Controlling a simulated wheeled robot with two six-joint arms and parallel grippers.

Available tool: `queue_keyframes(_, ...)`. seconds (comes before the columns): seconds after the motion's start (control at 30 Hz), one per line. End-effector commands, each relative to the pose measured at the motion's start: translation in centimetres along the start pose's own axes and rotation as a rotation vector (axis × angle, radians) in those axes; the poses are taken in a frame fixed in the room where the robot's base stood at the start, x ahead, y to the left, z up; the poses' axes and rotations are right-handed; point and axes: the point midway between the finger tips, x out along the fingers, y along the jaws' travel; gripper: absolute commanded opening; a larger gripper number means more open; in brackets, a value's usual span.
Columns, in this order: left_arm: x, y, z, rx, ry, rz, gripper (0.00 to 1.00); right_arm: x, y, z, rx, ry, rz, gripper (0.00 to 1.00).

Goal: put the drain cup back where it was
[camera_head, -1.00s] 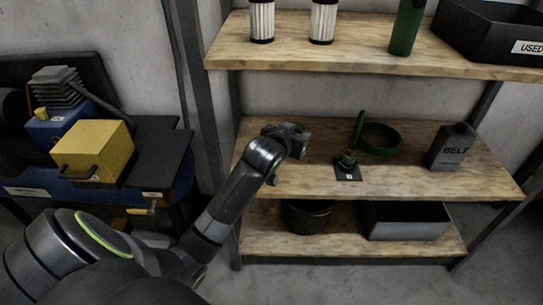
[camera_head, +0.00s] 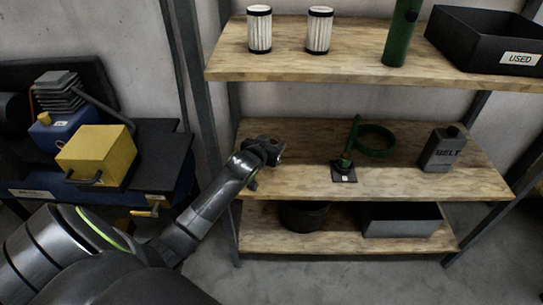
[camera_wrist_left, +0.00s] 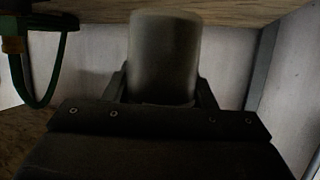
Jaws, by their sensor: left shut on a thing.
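The drain cup (camera_wrist_left: 164,58) shows in the left wrist view as a plain grey, dim cylinder between the two fingers. My left gripper (camera_head: 273,148) is shut on it at the left end of the middle shelf (camera_head: 420,185). In the head view the cup is mostly hidden by the gripper, and I cannot tell whether it touches the shelf. My right gripper is not in view.
Right of the gripper stands a green hose loop (camera_head: 376,140) with a small black plate (camera_head: 343,173). A grey BELT bottle (camera_head: 443,149) is farther right. The upper shelf holds white filters (camera_head: 318,31), a green bottle (camera_head: 401,33) and the USED bin (camera_head: 490,40).

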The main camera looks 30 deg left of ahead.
Motion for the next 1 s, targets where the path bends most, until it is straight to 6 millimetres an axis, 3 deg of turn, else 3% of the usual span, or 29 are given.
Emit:
queue_keyframes(0.3, 1.3, 0.0, 3.6, 0.000, -0.002, 0.000, 0.24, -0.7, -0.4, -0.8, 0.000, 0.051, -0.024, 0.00)
queue_keyframes(0.7, 1.4, 0.0, 4.0, 0.000, 0.000, 0.000, 0.24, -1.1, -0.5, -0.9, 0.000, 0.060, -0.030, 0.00)
queue_keyframes(0.73, 1.4, 0.0, 4.0, 0.000, 0.000, 0.000, 0.53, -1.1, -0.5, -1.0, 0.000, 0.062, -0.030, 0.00)
queue_keyframes(0.87, 1.4, 0.0, 4.0, 0.000, 0.000, 0.000, 0.70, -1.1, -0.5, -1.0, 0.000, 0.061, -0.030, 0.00)
queue_keyframes(1.0, 1.4, 0.0, 4.0, 0.000, 0.000, 0.000, 0.73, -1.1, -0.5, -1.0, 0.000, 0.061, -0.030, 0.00)
